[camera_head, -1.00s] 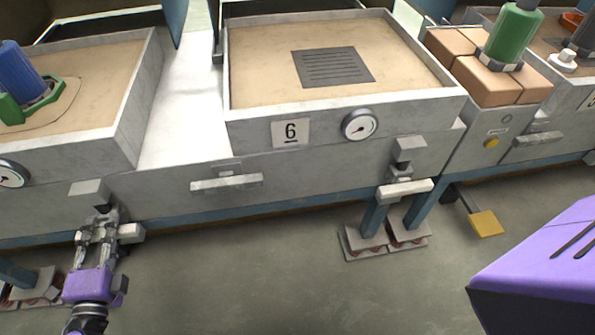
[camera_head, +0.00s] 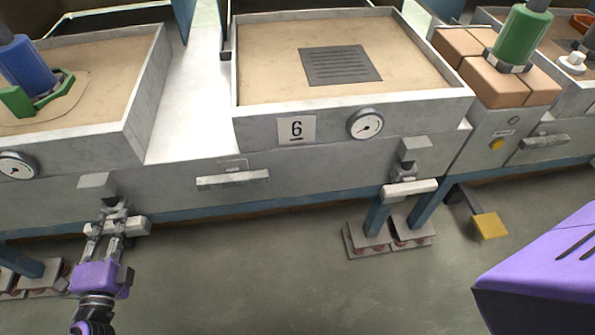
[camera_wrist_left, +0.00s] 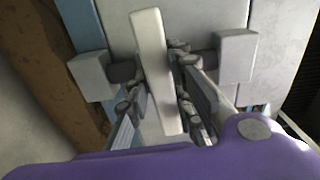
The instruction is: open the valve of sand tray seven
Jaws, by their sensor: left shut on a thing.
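The left sand tray (camera_head: 142,120) holds a blue cylinder and a green frame on its sand; no number plate on it shows. A valve with a pale bar handle (camera_wrist_left: 152,60) sits under its front, below a grey block (camera_head: 97,183). My left gripper (camera_head: 112,226) reaches up to this valve and is shut on the handle. In the left wrist view, the bar runs between the two fingers, with a grey block on each side. The fingers hide part of the valve in the head view. My right gripper is not in view.
Tray six (camera_head: 265,128) stands in the middle with a gauge (camera_head: 365,124); its own valve handle (camera_head: 410,189) lies crosswise below. A pull bar (camera_head: 233,180) sticks out between the valves. A yellow pedal (camera_head: 489,225) is at the right. The floor in front is clear.

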